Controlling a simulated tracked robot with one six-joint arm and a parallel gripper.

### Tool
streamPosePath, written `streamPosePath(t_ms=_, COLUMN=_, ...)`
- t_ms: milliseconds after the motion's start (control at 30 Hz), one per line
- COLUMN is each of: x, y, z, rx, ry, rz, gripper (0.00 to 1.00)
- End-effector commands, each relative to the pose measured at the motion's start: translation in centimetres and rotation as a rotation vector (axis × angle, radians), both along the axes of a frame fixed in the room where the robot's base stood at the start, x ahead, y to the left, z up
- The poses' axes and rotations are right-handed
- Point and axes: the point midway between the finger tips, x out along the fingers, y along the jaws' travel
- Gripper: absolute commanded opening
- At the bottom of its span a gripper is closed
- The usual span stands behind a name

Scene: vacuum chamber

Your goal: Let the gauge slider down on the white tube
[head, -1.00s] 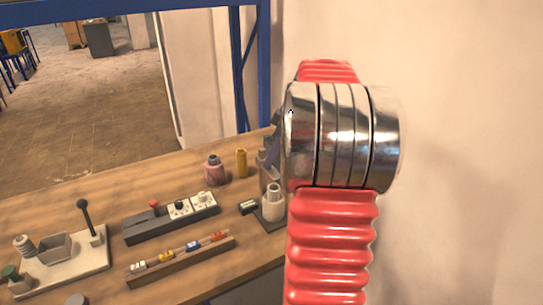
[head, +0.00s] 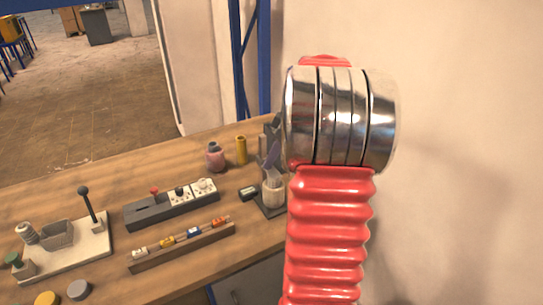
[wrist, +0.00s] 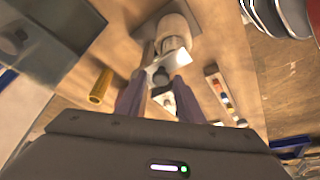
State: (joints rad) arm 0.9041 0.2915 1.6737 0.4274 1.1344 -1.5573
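The white tube (head: 274,196) stands upright on a dark base near the right edge of the table; its pale, rounded form also shows at the top of the wrist view (wrist: 174,26). My gripper (head: 268,160) points down over it, partly hidden behind my red arm. In the wrist view its two fingers (wrist: 165,74) sit apart with a bright, pale piece (wrist: 172,62) between their tips, which appears to be the gauge slider. It is at the near end of the tube. Whether it is around the tube is too small to tell.
A knob panel (head: 171,208) and a rack of coloured pieces (head: 180,249) lie left. The wall is close on the right.

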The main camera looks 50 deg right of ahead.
Motion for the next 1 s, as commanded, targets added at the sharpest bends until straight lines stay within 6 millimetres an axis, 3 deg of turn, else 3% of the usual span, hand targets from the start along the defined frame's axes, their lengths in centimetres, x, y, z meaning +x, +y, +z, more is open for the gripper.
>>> streamPosePath(t_ms=467, x=-0.2, y=-0.1, z=0.7, rx=0.000, ry=0.000, rz=0.000, gripper=0.40)
streamPosePath(t_ms=1000, x=-3.1, y=-1.7, z=8.5, rx=-0.002, ry=-0.001, rz=-0.001, gripper=0.40)
